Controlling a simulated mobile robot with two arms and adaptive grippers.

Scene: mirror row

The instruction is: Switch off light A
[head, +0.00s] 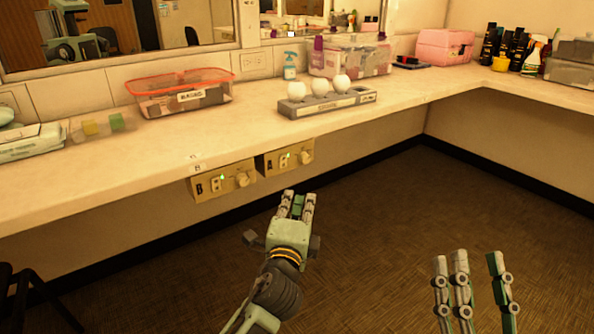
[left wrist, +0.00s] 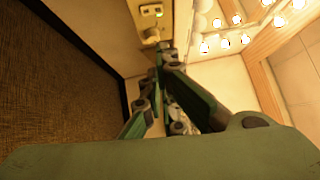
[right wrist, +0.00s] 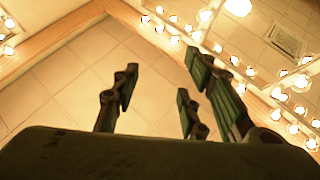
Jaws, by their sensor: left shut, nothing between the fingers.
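Two beige switch panels are on the counter's front face. Panel A (head: 271,168) is on the right and panel B (head: 204,195) on the left. Each has a rocker switch, a small lit green lamp and a round pale knob. My left gripper (head: 298,198) is shut and empty, below and slightly right of panel A, apart from it in the head view. In the left wrist view, a panel (left wrist: 148,22) with a green lamp shows beyond the closed fingertips (left wrist: 163,55); its letter is not readable there. My right gripper (head: 478,262) is open and empty over the floor.
The counter (head: 240,130) runs along the wall. On it are a grey base (head: 300,108) with three white bulbs, a red-rimmed bin (head: 205,80), a clear box (head: 350,62) and several bottles (head: 505,45). The floor (head: 390,210) in front is clear.

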